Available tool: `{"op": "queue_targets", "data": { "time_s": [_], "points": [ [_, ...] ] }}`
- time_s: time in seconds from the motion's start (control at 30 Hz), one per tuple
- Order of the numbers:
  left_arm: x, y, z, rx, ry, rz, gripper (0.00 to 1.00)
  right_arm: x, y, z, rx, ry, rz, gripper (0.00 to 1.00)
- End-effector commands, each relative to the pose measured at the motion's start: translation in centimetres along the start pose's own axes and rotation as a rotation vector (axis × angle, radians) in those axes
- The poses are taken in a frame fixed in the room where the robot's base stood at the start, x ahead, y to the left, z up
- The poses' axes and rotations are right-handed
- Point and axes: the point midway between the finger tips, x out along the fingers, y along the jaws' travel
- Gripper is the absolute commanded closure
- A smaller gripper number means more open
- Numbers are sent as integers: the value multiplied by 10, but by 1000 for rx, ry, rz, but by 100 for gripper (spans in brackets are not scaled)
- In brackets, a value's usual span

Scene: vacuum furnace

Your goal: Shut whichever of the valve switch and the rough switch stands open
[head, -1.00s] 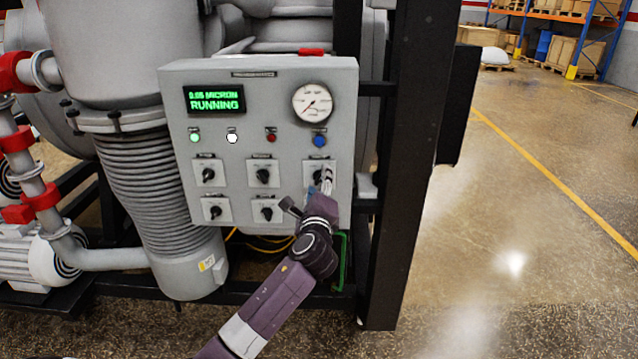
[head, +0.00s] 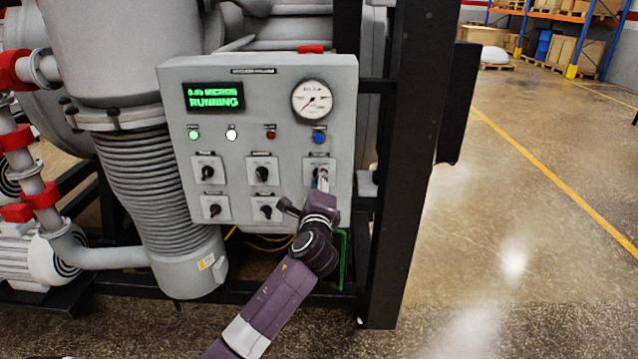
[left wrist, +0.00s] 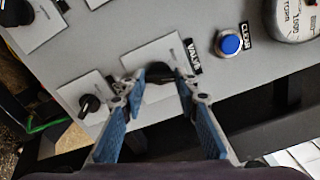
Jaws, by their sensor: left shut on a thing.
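The valve switch (head: 314,172) is the right one in the top row of the grey control panel. In the left wrist view its dark knob (left wrist: 160,70) sits beside a VALVE label. My left gripper (head: 321,181) is at this switch, with its blue-padded fingers (left wrist: 162,82) on either side of the knob, shut on it. The fingers partly hide the knob, and I cannot tell its exact setting. The other switch labels are too small to read, so I cannot tell which is the rough switch. My right gripper is not in view.
Other knobs (head: 207,173) share the panel. A knob (left wrist: 88,103) below the valve switch is hidden by my arm in the head view. A blue CLEAR button (left wrist: 230,43) is close above. A black post (head: 400,180) stands right of the panel; the floor beyond is open.

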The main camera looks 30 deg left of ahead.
Motion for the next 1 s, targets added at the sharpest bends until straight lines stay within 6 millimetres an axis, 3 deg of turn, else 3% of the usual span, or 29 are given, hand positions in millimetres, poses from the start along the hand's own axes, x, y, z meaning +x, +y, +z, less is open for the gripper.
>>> {"op": "queue_targets", "data": {
  "time_s": [0.6,1.0],
  "points": [
    [0,2,-2,-568,0,3,96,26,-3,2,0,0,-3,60],
    [0,2,-1,-828,0,4,96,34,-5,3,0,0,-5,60]
  ]
}}
